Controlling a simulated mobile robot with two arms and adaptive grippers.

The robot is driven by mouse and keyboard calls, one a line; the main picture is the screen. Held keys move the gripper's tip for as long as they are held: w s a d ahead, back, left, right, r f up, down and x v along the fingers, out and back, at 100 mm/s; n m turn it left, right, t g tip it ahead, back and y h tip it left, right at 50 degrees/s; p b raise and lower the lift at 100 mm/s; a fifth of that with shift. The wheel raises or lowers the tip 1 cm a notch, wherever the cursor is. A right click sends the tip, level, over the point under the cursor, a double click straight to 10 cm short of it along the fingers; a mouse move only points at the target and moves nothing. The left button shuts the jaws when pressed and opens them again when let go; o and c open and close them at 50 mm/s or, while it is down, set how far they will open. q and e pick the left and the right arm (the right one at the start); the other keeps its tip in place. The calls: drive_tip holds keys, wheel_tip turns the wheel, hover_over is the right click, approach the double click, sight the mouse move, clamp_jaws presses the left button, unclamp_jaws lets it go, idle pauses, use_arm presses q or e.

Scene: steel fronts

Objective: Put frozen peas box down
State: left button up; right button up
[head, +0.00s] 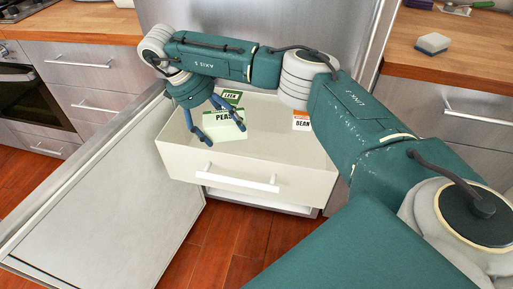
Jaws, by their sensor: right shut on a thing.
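The frozen peas box (226,129), pale green with a white and green "PEAS" label, is inside the open white drawer (250,174), in its left part. My right gripper (222,134) reaches down into the drawer from above, with its blue fingers on either side of the box, shut on it. Whether the box touches the drawer floor is hard to tell. My left gripper is out of view.
A green "LEEK" box (232,97) stands just behind the peas, and an orange and white "BEAN" box (301,120) is at the drawer's right. Bare drawer floor shows between. The freezer door (110,215) stands open at left.

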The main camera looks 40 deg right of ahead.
wheel_tip(320, 180, down, 14)
drive_tip(key=b, duration=0.4)
drive_tip(key=shift+r, duration=0.2)
drive_tip(key=d, duration=0.1)
drive_tip(key=s+d, duration=0.2)
drive_tip(key=shift+d+r, duration=0.35)
drive_tip(key=d, duration=0.1)
drive_tip(key=s+d, duration=0.1)
drive_tip(key=d+f, duration=0.1)
drive_tip(key=shift+s+d, duration=0.25)
drive_tip(key=shift+s, duration=0.15)
drive_tip(key=shift+f, duration=0.15)
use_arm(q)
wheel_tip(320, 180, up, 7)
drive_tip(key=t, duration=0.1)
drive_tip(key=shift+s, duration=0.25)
use_arm(e)
drive_tip(key=shift+w, duration=0.1)
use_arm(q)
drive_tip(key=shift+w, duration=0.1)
use_arm(e)
drive_tip(key=o, duration=1.5)
drive_tip(key=shift+f, duration=0.1)
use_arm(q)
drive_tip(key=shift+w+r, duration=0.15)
